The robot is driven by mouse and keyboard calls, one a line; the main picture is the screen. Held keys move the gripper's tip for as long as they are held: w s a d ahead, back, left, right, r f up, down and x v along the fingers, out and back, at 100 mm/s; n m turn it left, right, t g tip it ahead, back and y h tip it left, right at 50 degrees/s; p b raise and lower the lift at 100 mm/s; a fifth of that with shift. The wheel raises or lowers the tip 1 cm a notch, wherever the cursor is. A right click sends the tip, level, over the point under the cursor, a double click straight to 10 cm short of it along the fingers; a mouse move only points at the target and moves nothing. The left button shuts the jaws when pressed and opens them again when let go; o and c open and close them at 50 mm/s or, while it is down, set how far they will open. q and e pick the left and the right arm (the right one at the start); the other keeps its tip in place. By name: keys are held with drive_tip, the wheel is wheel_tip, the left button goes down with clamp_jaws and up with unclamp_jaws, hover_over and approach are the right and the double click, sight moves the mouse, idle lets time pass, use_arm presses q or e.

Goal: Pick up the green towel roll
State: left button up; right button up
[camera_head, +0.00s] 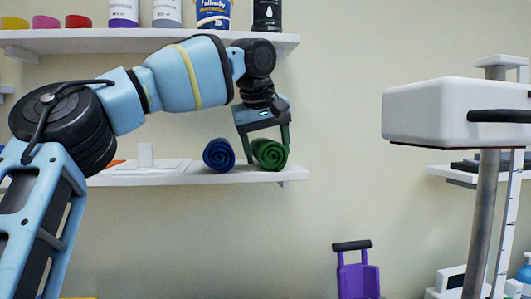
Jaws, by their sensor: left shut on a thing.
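The green towel roll (270,154) sits at the right end of the lower white wall shelf (185,178). My left gripper (267,146) comes down from above, with one finger on each side of the roll, and is shut on it. The roll appears to be at shelf height; I cannot tell whether it still touches the shelf. A blue towel roll (219,154) lies just left of it, close to the left finger. My right gripper is not in view.
A white scale head (455,112) on a post stands at the right. A purple trolley-like item (358,280) is below. The wall between shelf and scale is clear.

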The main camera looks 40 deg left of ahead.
use_arm(q)
drive_tip(key=shift+c, duration=0.7)
drive_tip(key=shift+r, duration=0.1)
